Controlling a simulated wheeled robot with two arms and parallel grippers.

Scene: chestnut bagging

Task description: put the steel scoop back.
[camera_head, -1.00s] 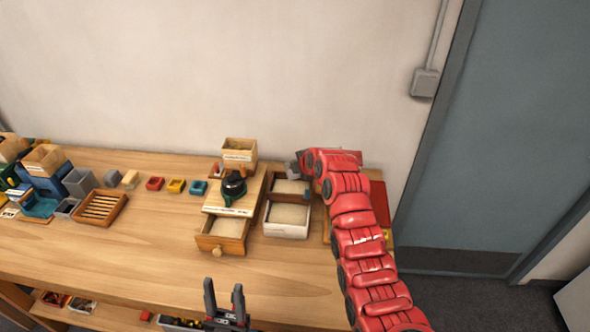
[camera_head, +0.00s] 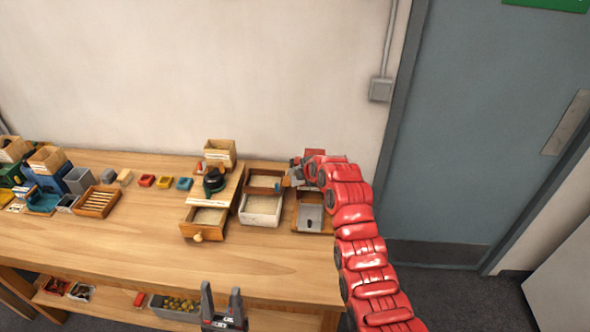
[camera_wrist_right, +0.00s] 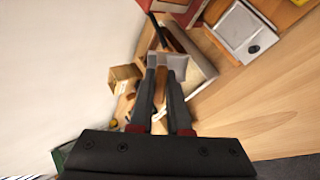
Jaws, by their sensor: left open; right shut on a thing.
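My right gripper (camera_wrist_right: 161,76) is shut on the steel scoop (camera_wrist_right: 178,63), whose grey body shows at the fingertips in the right wrist view. In the head view the scoop shows as a small grey shape (camera_head: 297,176) above the back right of the bench. The red right arm partly hides that gripper. A wooden tray with a flat steel plate (camera_head: 310,217) lies just in front of it; the plate, with a dark round spot, also shows in the right wrist view (camera_wrist_right: 243,32). My left gripper (camera_head: 222,292) is open and empty at the bench's front edge.
White box (camera_head: 260,219) and open drawer (camera_head: 202,230) stand left of the steel plate. A dark green-black object (camera_head: 214,181) sits behind the drawer. Small coloured bins and a slatted tray (camera_head: 97,202) are further left. The front of the bench (camera_head: 130,255) is clear.

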